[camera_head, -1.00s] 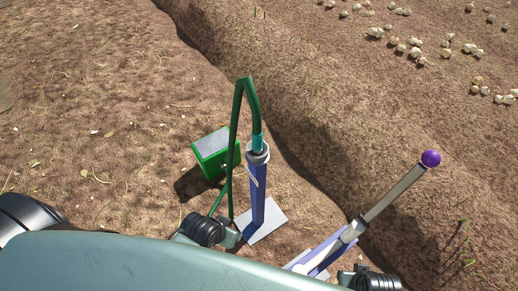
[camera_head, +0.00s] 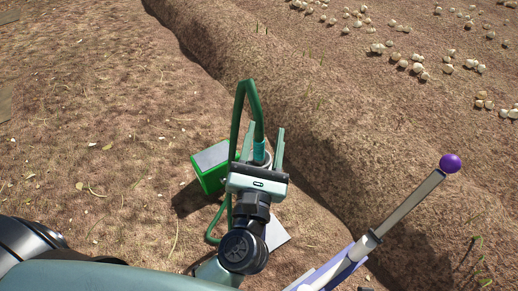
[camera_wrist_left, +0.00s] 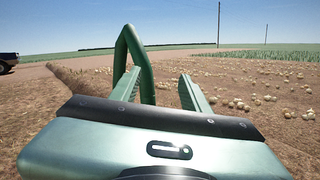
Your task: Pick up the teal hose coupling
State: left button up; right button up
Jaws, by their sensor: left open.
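The teal hose coupling (camera_head: 259,151) sits at the end of a green hose (camera_head: 240,106), on top of a post that my left gripper now largely covers. My left gripper (camera_head: 264,132) is open, its fingers pointing away from me, one on each side of the coupling in the head view. I cannot tell whether they touch it. In the left wrist view the green hose (camera_wrist_left: 133,45) arches up by the left finger, and the coupling itself is hidden. My right gripper is not in view.
A green box (camera_head: 209,166) with a grey top stands on the soil left of the post. A lever with a purple ball knob (camera_head: 450,163) rises at the right. A raised soil ridge runs behind, with onions (camera_head: 404,63) beyond.

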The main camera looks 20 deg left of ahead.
aim_at(259, 136)
pick_arm(q)
jog(key=f+n+g, duration=0.1)
jog(key=a+f+n+g+y, duration=0.1)
jog(key=f+n, duration=0.1)
jog(key=shift+s+a+f+y, duration=0.1)
jog(key=shift+a+f+y, duration=0.1)
jog(key=shift+y, duration=0.1)
jog(key=shift+f+n, duration=0.3)
jog(key=shift+n, duration=0.1)
jog(key=x, duration=0.7)
jog(key=shift+w+a+f, duration=0.2)
jog(key=shift+w+f, duration=0.15)
jog(key=shift+f, duration=0.05)
grip_shut()
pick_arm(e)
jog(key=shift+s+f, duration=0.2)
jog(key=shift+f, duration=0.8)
